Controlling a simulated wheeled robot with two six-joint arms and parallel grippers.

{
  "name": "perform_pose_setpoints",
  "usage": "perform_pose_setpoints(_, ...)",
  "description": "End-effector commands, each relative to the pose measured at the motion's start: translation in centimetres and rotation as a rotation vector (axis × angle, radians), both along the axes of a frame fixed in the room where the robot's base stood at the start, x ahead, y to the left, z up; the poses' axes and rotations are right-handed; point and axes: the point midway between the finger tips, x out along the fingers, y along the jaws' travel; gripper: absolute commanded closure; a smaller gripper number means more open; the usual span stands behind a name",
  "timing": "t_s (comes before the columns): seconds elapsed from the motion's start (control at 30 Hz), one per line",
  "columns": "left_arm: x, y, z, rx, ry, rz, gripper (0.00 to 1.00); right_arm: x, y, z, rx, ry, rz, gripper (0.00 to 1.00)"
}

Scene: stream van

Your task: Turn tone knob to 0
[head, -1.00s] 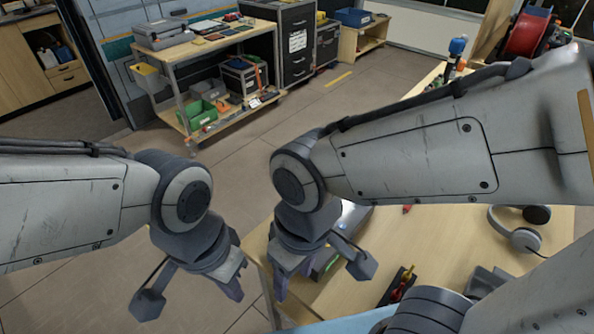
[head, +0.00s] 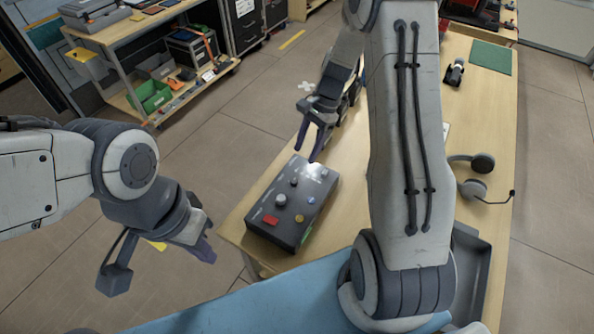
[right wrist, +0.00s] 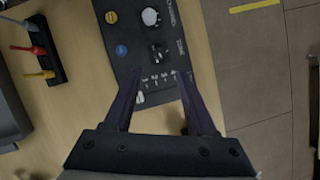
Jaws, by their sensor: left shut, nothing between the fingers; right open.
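The dark control box (head: 262,238) lies on the wooden table, with knobs and buttons on top. It also shows in the right wrist view (right wrist: 132,66). The small dark tone knob (right wrist: 158,50) sits between a larger silver knob (right wrist: 150,17) and a row of small switches (right wrist: 155,82). In the head view the tone knob (head: 294,181) is beyond the silver knob (head: 281,200). I cannot read its setting. My right gripper (head: 309,143) is open and empty above the box's far end, its fingertips (right wrist: 158,77) apart from the knob. My left gripper (head: 205,248) is shut and empty, left of the table.
Headphones (head: 473,188) lie on the table right of my right arm. A grey tray (head: 470,270) is at the near right. A rack with coloured tools (right wrist: 42,50) stands beside the box. A shelf cart (head: 110,40) stands across the floor.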

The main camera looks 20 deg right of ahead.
Motion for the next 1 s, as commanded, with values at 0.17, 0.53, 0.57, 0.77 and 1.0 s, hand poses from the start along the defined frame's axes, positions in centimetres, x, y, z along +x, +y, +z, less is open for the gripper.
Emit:
perform_pose_setpoints(0.17, 0.0, 0.0, 0.6, 0.0, 0.0, 0.0, 1.0, -0.6, 1.3, -3.0, 0.002, 0.007, 0.004, 0.43)
perform_pose_setpoints(0.53, 0.0, 0.0, 1.3, 0.0, 0.0, 0.001, 1.0, -1.2, 3.2, -8.0, 0.0, 0.002, 0.004, 0.43)
perform_pose_setpoints(0.57, 0.0, 0.0, 1.3, 0.0, 0.0, 0.001, 1.0, -1.3, 3.2, -8.2, 0.0, 0.001, 0.005, 0.43)
perform_pose_setpoints(0.77, 0.0, 0.0, 1.3, 0.0, 0.0, 0.001, 1.0, -1.3, 3.3, -8.6, -0.002, 0.0, 0.004, 0.43)
perform_pose_setpoints(1.0, 0.0, 0.0, 1.3, 0.0, 0.0, 0.001, 1.0, -1.3, 3.3, -8.6, -0.002, 0.0, 0.004, 0.81)
